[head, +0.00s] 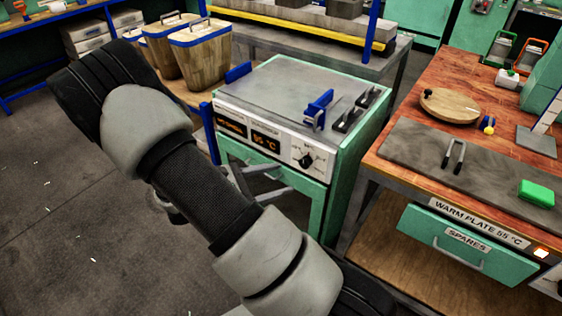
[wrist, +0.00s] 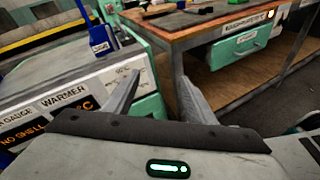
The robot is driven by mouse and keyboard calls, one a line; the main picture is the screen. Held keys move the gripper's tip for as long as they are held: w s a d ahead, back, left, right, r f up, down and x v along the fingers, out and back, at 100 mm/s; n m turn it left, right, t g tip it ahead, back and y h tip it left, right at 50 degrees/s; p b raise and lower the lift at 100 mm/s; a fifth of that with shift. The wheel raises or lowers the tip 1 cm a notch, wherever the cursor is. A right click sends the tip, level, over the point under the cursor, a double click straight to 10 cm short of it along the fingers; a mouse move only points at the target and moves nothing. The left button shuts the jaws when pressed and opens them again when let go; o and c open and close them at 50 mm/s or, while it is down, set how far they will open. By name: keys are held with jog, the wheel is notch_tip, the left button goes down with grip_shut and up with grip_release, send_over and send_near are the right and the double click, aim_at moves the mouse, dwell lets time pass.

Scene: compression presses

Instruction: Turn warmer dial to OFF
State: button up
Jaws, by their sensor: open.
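The warmer dial (head: 306,159) is a black knob on the white front panel of the green-sided warmer (head: 345,160). The display to its left reads 55 °C. Which mark the dial points to is too small to tell. My gripper (head: 284,178) is open and empty in front of the panel, just left of and below the dial, partly hidden by my arm. In the wrist view, the open fingers (wrist: 155,90) reach towards the warmer's right front corner. The WARMER label (wrist: 62,98) shows left of them; the dial itself is not clearly visible there and may be behind the left finger.
To the right is a wooden bench (head: 440,80) with a grey warm plate (head: 410,148), a green block (head: 537,193) and a SPARES drawer (head: 465,245). Wooden buckets (head: 195,60) stand behind left. Floor at left is clear.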

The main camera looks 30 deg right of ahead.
jog(key=w+f+n+t+h+b, duration=0.1)
jog(key=w+f+n+t+b, duration=0.3)
jog(key=f+n+t, duration=0.7)
jog(key=m+g+b, duration=0.2)
jog(key=m+g, duration=0.1)
jog(key=g, duration=0.1)
send_near(303, 166)
jog(key=x, duration=0.7)
jog(key=shift+w+d, duration=0.2)
jog(key=shift+d, duration=0.15)
jog(key=c, duration=1)
jog(key=shift+c, duration=0.2)
